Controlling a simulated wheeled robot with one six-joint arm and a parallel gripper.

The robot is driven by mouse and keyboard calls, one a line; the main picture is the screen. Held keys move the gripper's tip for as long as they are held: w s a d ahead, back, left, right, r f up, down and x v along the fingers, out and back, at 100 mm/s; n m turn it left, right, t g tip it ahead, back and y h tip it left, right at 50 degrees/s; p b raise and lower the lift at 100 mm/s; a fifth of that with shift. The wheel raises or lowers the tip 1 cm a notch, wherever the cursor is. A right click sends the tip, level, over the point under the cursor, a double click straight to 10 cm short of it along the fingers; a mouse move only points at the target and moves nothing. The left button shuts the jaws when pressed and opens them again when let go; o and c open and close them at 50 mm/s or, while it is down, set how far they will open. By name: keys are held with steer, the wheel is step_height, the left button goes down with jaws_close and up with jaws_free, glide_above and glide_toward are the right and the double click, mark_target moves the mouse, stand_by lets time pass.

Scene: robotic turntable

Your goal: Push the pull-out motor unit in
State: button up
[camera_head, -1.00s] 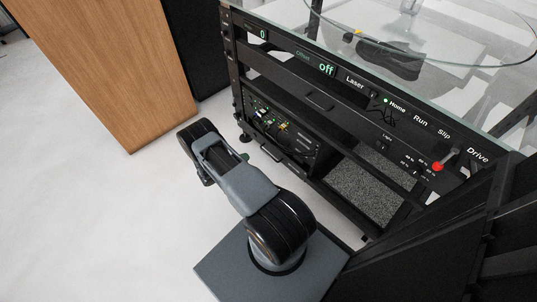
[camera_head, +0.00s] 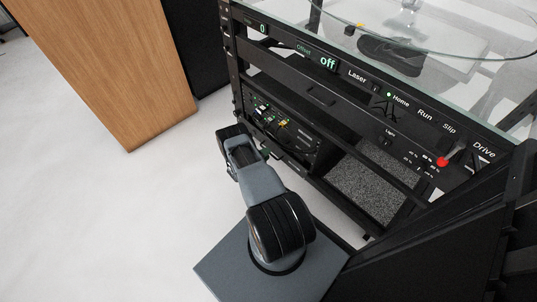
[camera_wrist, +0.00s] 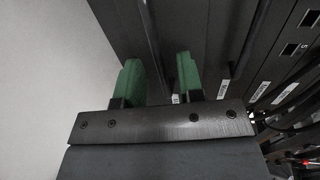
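The motor unit (camera_head: 284,123), with exposed boards and wires, sits low in the left bay of the black rack. My arm partly covers its front, and how far it stands out from the frame is hard to tell. In the head view my gripper is mostly hidden behind my arm, close to the unit's front. In the wrist view my gripper (camera_wrist: 160,78) has its two green fingers apart, with nothing clearly held between them. A dark panel with a thin bar lies just beyond the fingers. I cannot tell whether they touch it.
A rack control panel (camera_head: 373,92) with labels and a red-knobbed lever (camera_head: 443,161) runs above, under a glass top (camera_head: 480,85). A grey speckled panel (camera_head: 372,188) is right of the unit. A wooden cabinet (camera_head: 110,70) stands left. White floor is free at left.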

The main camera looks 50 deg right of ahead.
steer(key=shift+x, duration=1.2)
steer(key=shift+c, duration=0.5)
jaws_close()
